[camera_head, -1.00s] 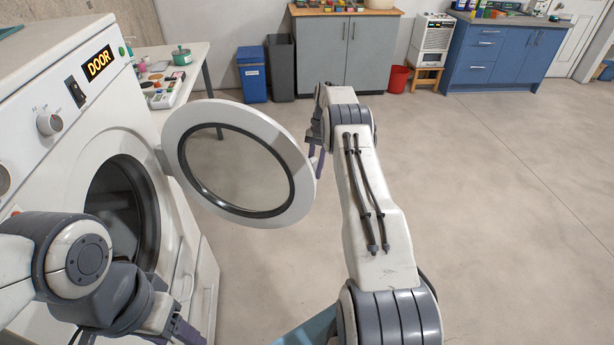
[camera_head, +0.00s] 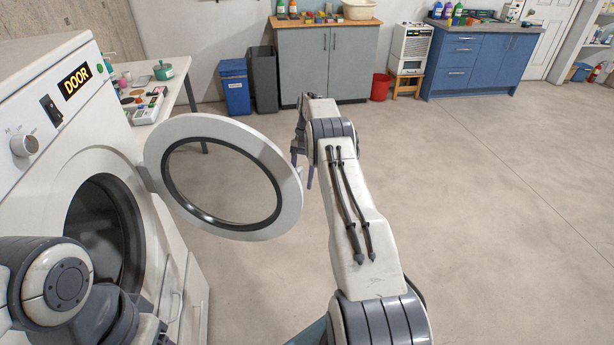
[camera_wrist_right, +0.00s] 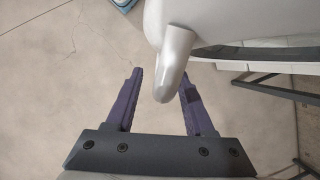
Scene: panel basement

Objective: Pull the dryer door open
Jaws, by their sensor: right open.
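The white dryer (camera_head: 85,165) with a "DOOR" label stands at the left in the head view. Its round door (camera_head: 286,178), a white ring with a glass pane, stands wide open, swung out from the dark drum opening (camera_head: 100,232). My right gripper (camera_head: 303,165) is at the door's outer edge, away from the hinge. In the right wrist view its two purple fingers (camera_wrist_right: 158,88) are spread. The rounded tip of the light grey door handle (camera_wrist_right: 175,68) lies between them, not clamped. My left arm is at the lower left before the dryer; its fingers cannot be made out.
A table (camera_head: 175,85) with small items stands behind the dryer. Blue (camera_head: 235,92) and dark grey (camera_head: 263,82) bins, a grey cabinet (camera_head: 330,65), a red bucket (camera_head: 380,87) and a blue cabinet (camera_head: 480,65) line the back. The floor at right is clear.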

